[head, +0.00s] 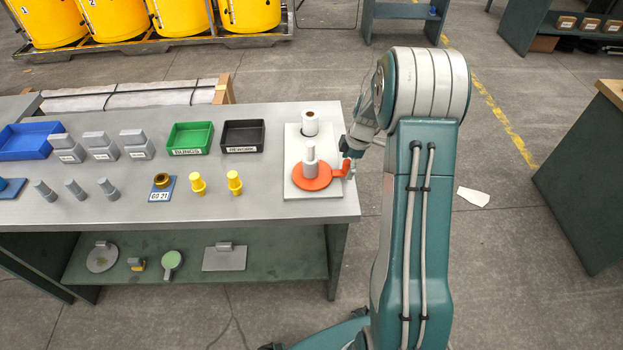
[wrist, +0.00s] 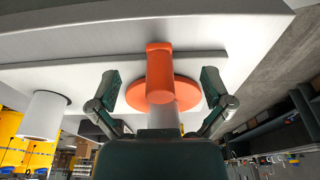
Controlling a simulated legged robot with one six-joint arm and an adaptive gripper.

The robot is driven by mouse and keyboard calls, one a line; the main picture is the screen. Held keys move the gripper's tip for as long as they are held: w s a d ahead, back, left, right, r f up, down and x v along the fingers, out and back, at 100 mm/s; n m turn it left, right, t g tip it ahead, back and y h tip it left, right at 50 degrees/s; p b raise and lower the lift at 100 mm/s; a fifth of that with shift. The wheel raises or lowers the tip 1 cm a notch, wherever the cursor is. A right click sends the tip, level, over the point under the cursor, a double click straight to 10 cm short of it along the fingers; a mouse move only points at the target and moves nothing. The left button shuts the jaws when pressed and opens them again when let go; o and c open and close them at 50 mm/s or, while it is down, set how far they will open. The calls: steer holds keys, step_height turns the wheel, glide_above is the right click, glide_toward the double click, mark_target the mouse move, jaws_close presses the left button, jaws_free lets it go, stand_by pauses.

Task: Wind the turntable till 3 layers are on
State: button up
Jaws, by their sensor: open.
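The orange turntable (head: 312,178) lies flat on a pale base plate (head: 294,188) at the bench's right end. A grey stepped post (head: 310,160) stands on its middle. An orange crank knob (head: 346,167) stands upright at the disc's right rim; it also shows in the wrist view (wrist: 160,62). A white roll (head: 310,122) stands behind on the same plate. My gripper (wrist: 160,84) is open, with one finger to each side of the knob in the wrist view; contact does not show. In the head view my arm partly covers the gripper. Wound layers cannot be made out.
Left on the bench are yellow fittings (head: 234,182), grey plugs (head: 75,189), a green bin (head: 190,138), a black bin (head: 244,136) and a blue bin (head: 27,141). A shelf (head: 195,256) below holds several parts. The floor right of the bench is mostly clear.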

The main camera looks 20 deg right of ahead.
step_height(320, 180, up, 8)
steer(key=d, duration=0.1)
steer(key=shift+s+d, duration=0.25)
steer(key=shift+d, duration=0.05)
steer(key=shift+r, duration=0.15)
stand_by(0.4)
steer(key=s+a+r+m+t+h, duration=0.2)
steer(key=s+a+r+m, duration=0.5)
steer(key=s+a+r, duration=0.65)
steer(key=s+a+r+m+t, duration=0.1)
steer(key=s+a+m, duration=0.1)
steer(key=s, duration=0.4)
steer(key=s+a+r+m+t, duration=0.2)
steer(key=s+a+m, duration=0.1)
steer(key=s+m, duration=0.2)
steer(key=shift+s+r, duration=0.3)
steer(key=shift+s, duration=0.3)
